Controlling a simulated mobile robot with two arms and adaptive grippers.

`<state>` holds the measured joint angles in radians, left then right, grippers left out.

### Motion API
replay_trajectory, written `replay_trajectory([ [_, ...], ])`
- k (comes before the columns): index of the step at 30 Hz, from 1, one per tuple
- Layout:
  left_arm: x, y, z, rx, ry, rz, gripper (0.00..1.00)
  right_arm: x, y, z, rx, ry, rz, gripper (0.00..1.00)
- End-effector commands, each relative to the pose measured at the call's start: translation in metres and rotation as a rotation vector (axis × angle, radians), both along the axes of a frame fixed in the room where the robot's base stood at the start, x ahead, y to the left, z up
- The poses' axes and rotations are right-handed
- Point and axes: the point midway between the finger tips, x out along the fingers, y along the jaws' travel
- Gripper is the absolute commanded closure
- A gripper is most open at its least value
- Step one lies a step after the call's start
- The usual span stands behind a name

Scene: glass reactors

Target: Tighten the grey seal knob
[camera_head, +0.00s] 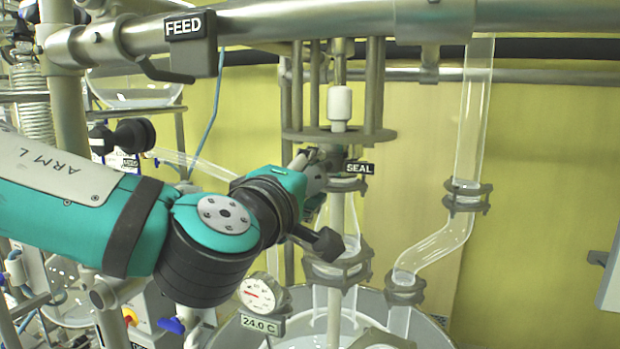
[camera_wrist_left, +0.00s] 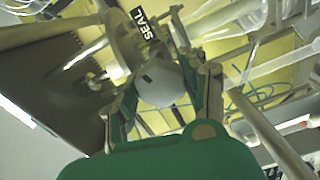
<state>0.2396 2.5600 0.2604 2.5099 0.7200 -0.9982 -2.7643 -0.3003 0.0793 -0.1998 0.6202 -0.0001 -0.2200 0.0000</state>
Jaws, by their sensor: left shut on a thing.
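The grey seal knob (camera_wrist_left: 160,84) shows in the left wrist view as a pale rounded knob with a dark slot, just below the SEAL label (camera_wrist_left: 146,24). In the head view the SEAL label (camera_head: 358,168) hangs under the round stirrer flange, and the knob is hidden behind my gripper. My left gripper (camera_head: 318,170) reaches in from the left at that spot. In the left wrist view its two fingers (camera_wrist_left: 160,92) lie on either side of the knob, shut on it. My right gripper is in neither view.
A steel pipe with a FEED label (camera_head: 184,27) crosses above. The stirrer frame (camera_head: 340,137) stands over my gripper. Glass tubing (camera_head: 436,243) runs at the right, above the reactor vessel.

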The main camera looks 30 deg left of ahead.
Motion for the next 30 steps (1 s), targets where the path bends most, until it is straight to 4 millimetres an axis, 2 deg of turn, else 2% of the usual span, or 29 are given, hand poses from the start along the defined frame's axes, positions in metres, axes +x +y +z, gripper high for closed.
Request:
replay_trajectory([
  [12,-0.0001,0.0001,-0.0023,0.194,0.051,-0.001,0.88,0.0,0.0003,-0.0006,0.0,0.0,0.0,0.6],
  [29,-0.0001,0.0001,-0.0022,0.224,0.058,-0.001,0.88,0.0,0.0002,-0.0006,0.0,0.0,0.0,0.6],
  [30,-0.0001,0.0001,-0.0023,0.224,0.058,-0.001,0.53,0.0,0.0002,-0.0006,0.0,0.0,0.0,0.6],
])
